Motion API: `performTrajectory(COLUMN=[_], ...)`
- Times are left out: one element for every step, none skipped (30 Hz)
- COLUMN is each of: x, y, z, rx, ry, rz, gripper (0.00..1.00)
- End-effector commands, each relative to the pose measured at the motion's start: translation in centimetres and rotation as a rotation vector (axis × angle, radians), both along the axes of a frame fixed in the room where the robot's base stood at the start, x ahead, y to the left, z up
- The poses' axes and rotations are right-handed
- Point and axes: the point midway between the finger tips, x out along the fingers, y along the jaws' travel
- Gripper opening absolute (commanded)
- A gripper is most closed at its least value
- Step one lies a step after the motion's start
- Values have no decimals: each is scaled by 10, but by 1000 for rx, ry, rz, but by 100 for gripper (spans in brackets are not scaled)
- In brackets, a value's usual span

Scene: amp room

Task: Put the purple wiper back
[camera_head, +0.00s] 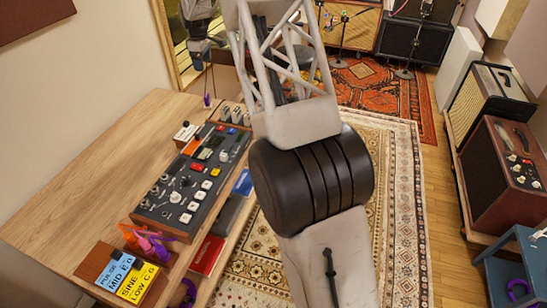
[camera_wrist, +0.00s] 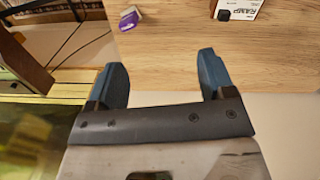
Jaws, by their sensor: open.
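A small purple and white object (camera_wrist: 130,18), which may be the purple wiper, lies on the wooden table near its edge in the wrist view. A small purple thing at the table's far end (camera_head: 207,101) in the head view looks like the same one. My gripper (camera_wrist: 166,75) is open, with two dark blue fingers apart and nothing between them. In the head view my gripper (camera_head: 202,58) is small, above the table's far end by the window. The purple object is beyond the fingertips, not touched. The wiper's place cannot be made out for sure.
A mixing console (camera_head: 193,175) fills the table's middle. A white box marked RAMP (camera_wrist: 240,9) with a black knob stands near the purple object.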

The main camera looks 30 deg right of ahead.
Motion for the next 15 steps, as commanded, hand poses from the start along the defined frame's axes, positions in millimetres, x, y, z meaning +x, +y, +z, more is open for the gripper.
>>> performTrajectory(x=[-11,-17,-26,-32,-38,-46,-53,-59,-68,-74,-81,-90,-96,-103,-112], y=[1,2,2,3,3,4,5,5,6,6,7,7,8,8,9], z=[12,17,24,30,35,41,47,51,58,62,67,73,77,81,87], rx=[1,1,2,1,2,3,3,4,4,5,5,6,7,7,8], ry=[-5,-7,-9,-12,-13,-16,-18,-20,-23,-25,-26,-30,-31,-33,-36], rz=[-14,-25,-38,-48,-58,-71,-81,-92,-104,-115,-125,-138,-148,-158,-171], gripper=[76,76,76,76,76,76,76,76,76,76,76,76,76,76,76])
